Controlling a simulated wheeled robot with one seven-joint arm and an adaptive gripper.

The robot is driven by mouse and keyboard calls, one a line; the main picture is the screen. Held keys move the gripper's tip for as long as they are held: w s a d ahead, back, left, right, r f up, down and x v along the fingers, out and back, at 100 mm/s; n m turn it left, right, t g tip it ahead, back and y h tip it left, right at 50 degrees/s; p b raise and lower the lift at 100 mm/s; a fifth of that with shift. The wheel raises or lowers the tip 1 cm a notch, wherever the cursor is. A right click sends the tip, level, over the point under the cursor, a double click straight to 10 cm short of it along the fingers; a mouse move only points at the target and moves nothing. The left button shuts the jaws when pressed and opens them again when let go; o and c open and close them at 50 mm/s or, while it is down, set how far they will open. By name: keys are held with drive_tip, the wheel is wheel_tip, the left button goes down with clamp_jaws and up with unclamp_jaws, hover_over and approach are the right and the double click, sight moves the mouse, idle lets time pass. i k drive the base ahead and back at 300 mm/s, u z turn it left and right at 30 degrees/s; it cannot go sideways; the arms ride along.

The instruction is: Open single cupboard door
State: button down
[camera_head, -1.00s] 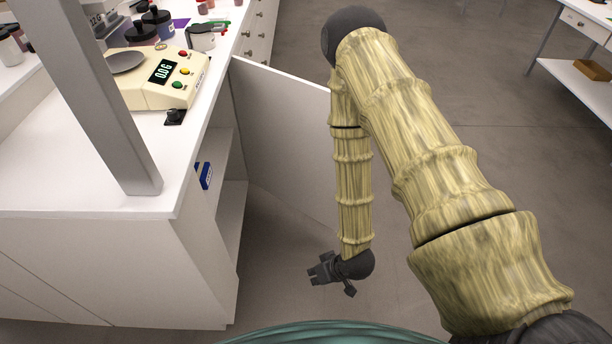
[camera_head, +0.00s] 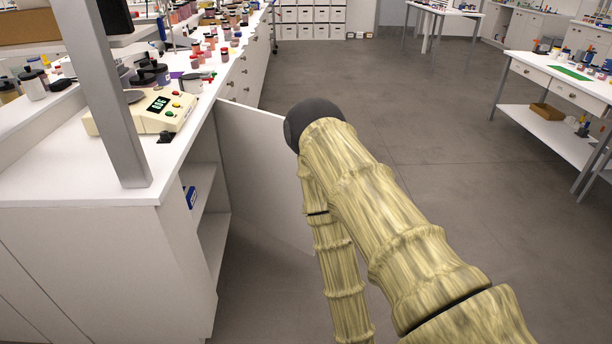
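The white cupboard door (camera_head: 262,178) stands swung out from the side of the white counter (camera_head: 85,190). The cupboard behind it is open, and its shelves (camera_head: 208,205) show. A small blue box (camera_head: 190,197) sits on the upper shelf. My arm's bamboo-like links are to the right of the door and overlap its right edge in the picture. My gripper is below the bottom edge of the frame, so its fingers cannot be seen.
A scale (camera_head: 150,108) with a green display stands on the counter, with many pigment jars behind. A white table (camera_head: 585,84) with a lower shelf stands at the right. The grey floor between is clear.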

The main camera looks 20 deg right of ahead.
sight(265, 186)
drive_tip(key=u, duration=0.4)
drive_tip(key=i, duration=1.6)
drive_tip(key=z, duration=1.1)
